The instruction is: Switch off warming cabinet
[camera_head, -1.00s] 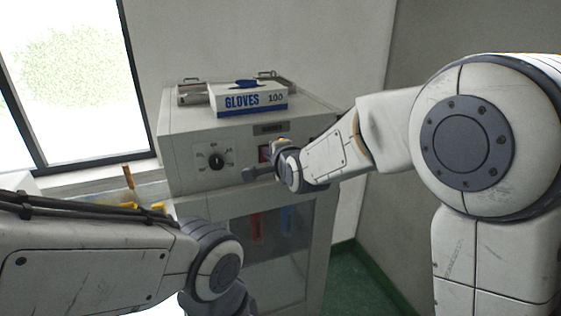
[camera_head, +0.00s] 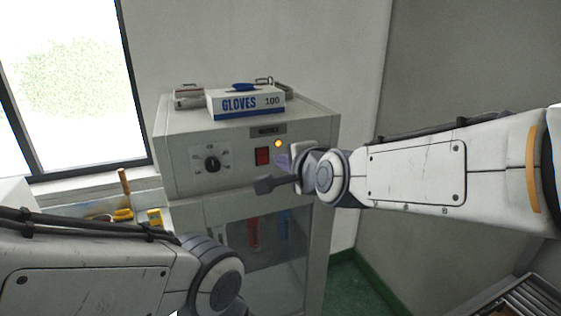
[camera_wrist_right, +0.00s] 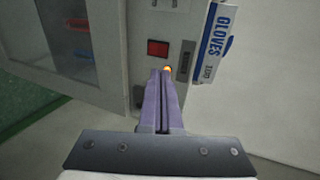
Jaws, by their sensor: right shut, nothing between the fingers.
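The warming cabinet (camera_head: 185,160) is a pale grey box with a black dial (camera_head: 212,163), a red switch (camera_head: 262,156) and a lit orange lamp (camera_head: 278,143) on its front. I cannot tell which way the switch is tilted. My right gripper (camera_head: 282,161) is shut and empty, just right of the switch and below the lamp in the head view. In the right wrist view its purple fingers (camera_wrist_right: 160,73) are together, their tips below the red switch (camera_wrist_right: 158,48) and beside the lamp (camera_wrist_right: 167,69). Contact cannot be told. My left gripper is out of view; only its arm shows.
A blue and white glove box (camera_head: 245,103) and metal trays (camera_head: 188,96) sit on top of the cabinet. Below is a glass-fronted compartment (camera_head: 250,270) with red and blue items. Yellow-handled tools (camera_head: 123,213) lie at the left. A wall stands close on the right.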

